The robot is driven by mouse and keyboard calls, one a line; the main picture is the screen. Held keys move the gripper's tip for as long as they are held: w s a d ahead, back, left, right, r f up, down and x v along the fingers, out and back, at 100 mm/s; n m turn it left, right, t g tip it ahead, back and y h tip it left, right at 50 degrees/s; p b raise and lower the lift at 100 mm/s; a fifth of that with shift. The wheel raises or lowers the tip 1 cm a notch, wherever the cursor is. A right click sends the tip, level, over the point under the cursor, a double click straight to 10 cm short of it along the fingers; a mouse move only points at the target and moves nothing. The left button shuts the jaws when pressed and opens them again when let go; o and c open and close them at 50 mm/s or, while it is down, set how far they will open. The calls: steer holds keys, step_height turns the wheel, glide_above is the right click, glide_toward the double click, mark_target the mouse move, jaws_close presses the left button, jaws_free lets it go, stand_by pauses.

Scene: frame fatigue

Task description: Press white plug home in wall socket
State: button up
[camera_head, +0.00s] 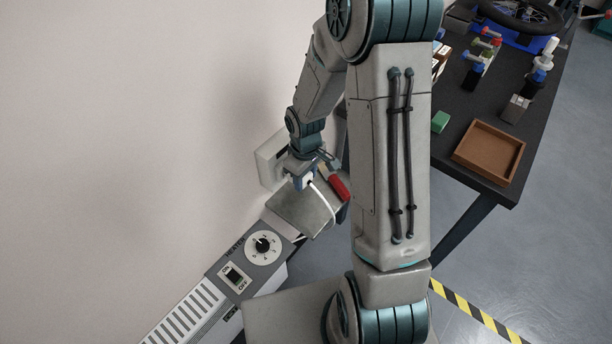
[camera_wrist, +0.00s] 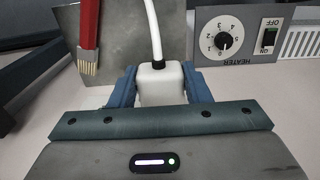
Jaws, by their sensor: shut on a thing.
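The white plug (camera_wrist: 160,84) sits between the two blue fingers of my gripper (camera_wrist: 162,88) in the wrist view, with its white cord (camera_wrist: 153,30) running up and away from it. In the head view my gripper (camera_head: 300,174) is shut on the plug, close to the wall and in front of a pale box (camera_head: 268,160) on the wall, which looks like the wall socket. My arm and gripper cover part of this box. The plug's front end and the socket's holes are hidden, so I cannot tell how deep the plug sits.
A heater panel (camera_head: 250,262) with a dial and switch is below left. A grey plate (camera_head: 298,208) and a red-handled brush (camera_wrist: 88,38) are close to my gripper. A dark table (camera_head: 468,140) with a brown tray (camera_head: 489,153) and several parts stands at right.

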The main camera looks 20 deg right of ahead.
steer(key=shift+w+a, duration=0.15)
steer(key=shift+w, duration=0.05)
steer(key=o, duration=0.9)
steer(key=shift+r, duration=0.1)
step_height(320, 180, up, 14)
steer(key=shift+f, duration=0.15)
steer(key=s+r+m+t, duration=0.1)
steer(key=s+r+m, duration=0.1)
steer(key=s, duration=0.3)
steer(key=s+r+m+t, duration=0.1)
steer(key=s+r+m, duration=0.1)
steer(key=s+r, duration=0.2)
steer(key=s+d+r+m+t, duration=0.1)
steer(key=s+r+m, duration=0.2)
steer(key=s, duration=0.4)
steer(key=shift+d+r, duration=0.1)
steer(key=shift+r, duration=0.25)
